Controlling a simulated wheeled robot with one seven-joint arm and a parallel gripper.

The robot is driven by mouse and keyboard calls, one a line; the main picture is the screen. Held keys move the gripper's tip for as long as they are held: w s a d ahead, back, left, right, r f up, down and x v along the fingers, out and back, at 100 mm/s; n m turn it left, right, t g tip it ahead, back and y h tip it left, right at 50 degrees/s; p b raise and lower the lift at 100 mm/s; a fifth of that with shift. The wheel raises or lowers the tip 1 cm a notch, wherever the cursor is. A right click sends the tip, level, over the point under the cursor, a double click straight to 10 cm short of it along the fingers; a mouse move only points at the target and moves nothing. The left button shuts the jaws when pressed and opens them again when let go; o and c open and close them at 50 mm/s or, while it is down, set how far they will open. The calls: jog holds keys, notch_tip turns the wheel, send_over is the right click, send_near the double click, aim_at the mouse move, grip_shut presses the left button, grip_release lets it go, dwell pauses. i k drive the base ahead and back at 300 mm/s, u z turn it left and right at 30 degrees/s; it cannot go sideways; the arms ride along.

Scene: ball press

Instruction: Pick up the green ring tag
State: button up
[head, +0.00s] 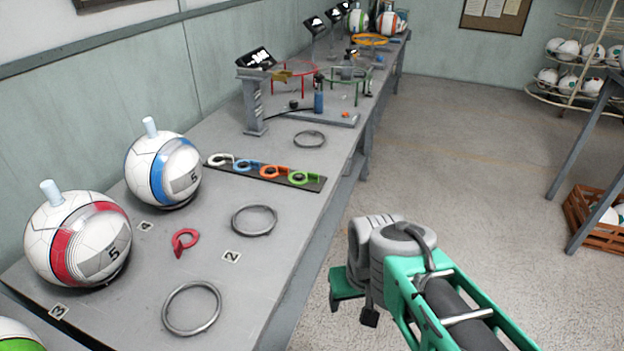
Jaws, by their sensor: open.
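The green ring tag (303,179) lies at the right end of a dark strip holder (225,172). It is in a row with a white, a blue and an orange tag. My gripper (352,301) is off the right edge of the table, over the floor, well apart from the green tag. It is open, and nothing shows between its fingers. My own wrist partly hides its fingers.
A red tag (184,241) lies loose on the table (150,285). Metal rings (254,221) lie along its front edge. A red-striped ball (78,240) and a blue-striped ball (163,172) stand at the left. A grey post (251,103) rises behind the holder.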

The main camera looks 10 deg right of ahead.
aim_at(313, 177)
jog(key=z, duration=1.8)
jog(key=i, duration=1)
jog(key=u, duration=0.05)
